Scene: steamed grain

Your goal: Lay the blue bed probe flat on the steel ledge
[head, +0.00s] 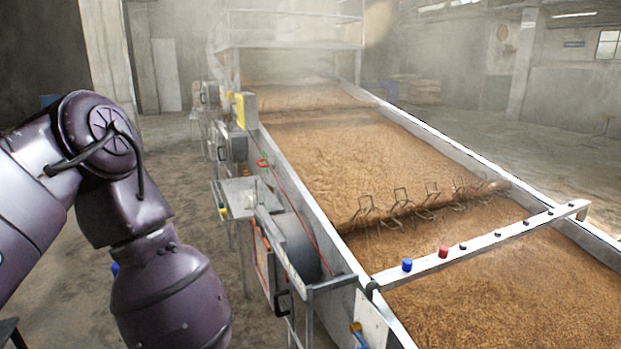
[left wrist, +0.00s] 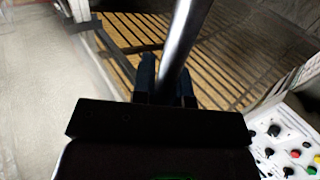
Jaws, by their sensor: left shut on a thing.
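My left gripper (left wrist: 167,88) is shut on a smooth grey metal rod (left wrist: 184,35), which runs up out of the top of the left wrist view. I cannot see a blue part on this rod, so I cannot tell whether it is the blue bed probe. In the head view a blue cap (head: 407,265) and a red cap (head: 443,252) stand on the pale bar across the grain bed. A flat steel shelf (head: 240,190) juts from the machine's left side; I cannot tell if it is the steel ledge. My right gripper is out of view.
The grain bed (head: 390,170) has wire tines (head: 400,205) across it and long metal side walls. The pale crossbar (head: 515,229) spans its near part. In the left wrist view a slatted floor (left wrist: 130,65) and a knobbed control panel (left wrist: 285,145) show. Open floor (head: 180,190) lies left of the machine.

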